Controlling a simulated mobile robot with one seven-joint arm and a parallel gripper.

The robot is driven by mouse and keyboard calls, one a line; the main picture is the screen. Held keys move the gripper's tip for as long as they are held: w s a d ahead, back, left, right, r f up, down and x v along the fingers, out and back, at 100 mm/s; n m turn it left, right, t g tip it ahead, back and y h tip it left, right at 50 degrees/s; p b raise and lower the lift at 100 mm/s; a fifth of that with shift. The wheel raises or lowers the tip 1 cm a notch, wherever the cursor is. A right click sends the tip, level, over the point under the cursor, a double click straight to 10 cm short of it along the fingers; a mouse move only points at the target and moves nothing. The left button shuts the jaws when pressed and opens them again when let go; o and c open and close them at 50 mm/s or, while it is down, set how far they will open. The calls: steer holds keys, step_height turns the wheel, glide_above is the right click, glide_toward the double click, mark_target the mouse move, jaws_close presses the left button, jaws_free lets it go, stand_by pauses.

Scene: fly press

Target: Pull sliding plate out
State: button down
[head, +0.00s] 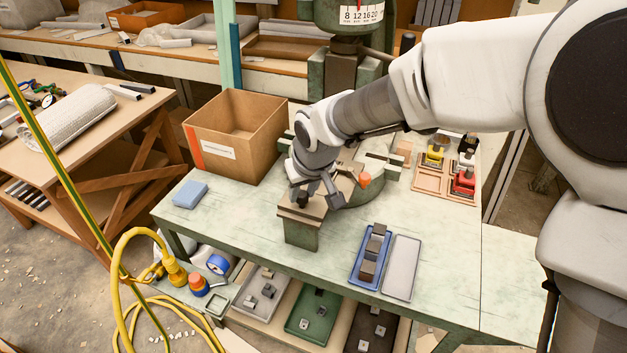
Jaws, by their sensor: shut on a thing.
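The fly press (345,75) stands at the back of the pale green bench, with its numbered dial at the top of the picture. A tan flat plate (292,211), which looks like the sliding plate, projects at the front on a green block (302,236). My gripper (317,200) points down at this plate from the front of the press and is shut on it. The fingers hide the gripped part, so the exact grip cannot be seen. My arm reaches in from the right and covers part of the press base.
A cardboard box (236,132) stands left of the press, with a blue pad (190,194) before it. A blue tray (358,262) of metal blocks and an empty grey tray (402,268) lie front right. Wooden trays with red and yellow tools (464,182) sit right.

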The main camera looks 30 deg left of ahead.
steer(key=shift+s+d+b, duration=0.15)
steer(key=shift+s+b, duration=0.15)
steer(key=shift+s, duration=0.8)
steer(key=shift+s+d+b, duration=0.15)
steer(key=shift+s+b, duration=0.15)
steer(key=shift+s, duration=0.8)
steer(key=c, duration=0.6)
jaws_free()
steer(key=shift+o, duration=0.2)
steer(key=shift+r, duration=0.1)
steer(key=p+v, duration=0.3)
steer(key=v, duration=1.4)
steer(key=shift+d+r, duration=0.1)
steer(key=shift+d, duration=0.05)
